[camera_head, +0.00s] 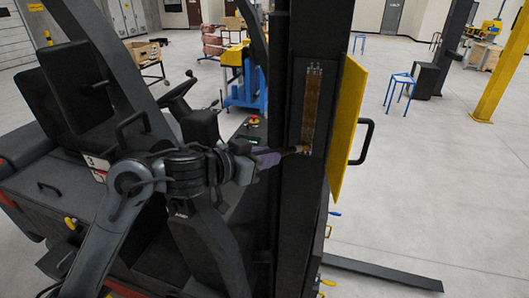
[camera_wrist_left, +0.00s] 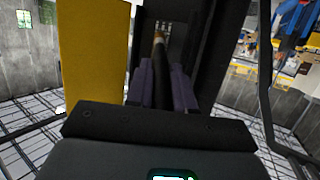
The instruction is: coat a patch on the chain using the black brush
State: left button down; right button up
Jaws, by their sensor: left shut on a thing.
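The chain (camera_head: 312,100) is a brownish vertical strip with link-like ends inside the dark forklift mast. My left gripper (camera_head: 275,157) comes in from the left and is shut on the black brush. In the left wrist view the brush's dark handle (camera_wrist_left: 160,75) stands between the purple-grey fingers, and its pale brown tip (camera_wrist_left: 158,38) points at the mast. In the head view the brush tip (camera_head: 302,149) is at the lower part of the chain; I cannot tell whether it touches. My right gripper is not in view.
A yellow panel (camera_head: 347,125) with a black handle (camera_head: 362,142) stands right of the chain. The forklift's mast (camera_head: 287,220) and seat (camera_head: 75,85) crowd the left arm. Open floor (camera_head: 430,190) lies to the right, with a blue stool (camera_head: 400,80) farther back.

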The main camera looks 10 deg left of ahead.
pick_arm(q)
jog(key=shift+w+a+f, duration=0.1)
jog(key=shift+f, duration=0.35)
jog(key=shift+s, duration=0.2)
jog(key=s+p, duration=0.1)
jog(key=s, duration=0.1)
jog(key=s+p, duration=0.2)
jog(key=s, duration=0.1)
jog(key=shift+s+a+r, duration=0.2)
jog(key=shift+s+a, duration=0.15)
jog(key=shift+a, duration=0.05)
jog(key=shift+s+a, duration=0.15)
jog(key=shift+s, duration=0.6)
jog(key=shift+s+a, duration=0.1)
jog(key=shift+s, duration=0.6)
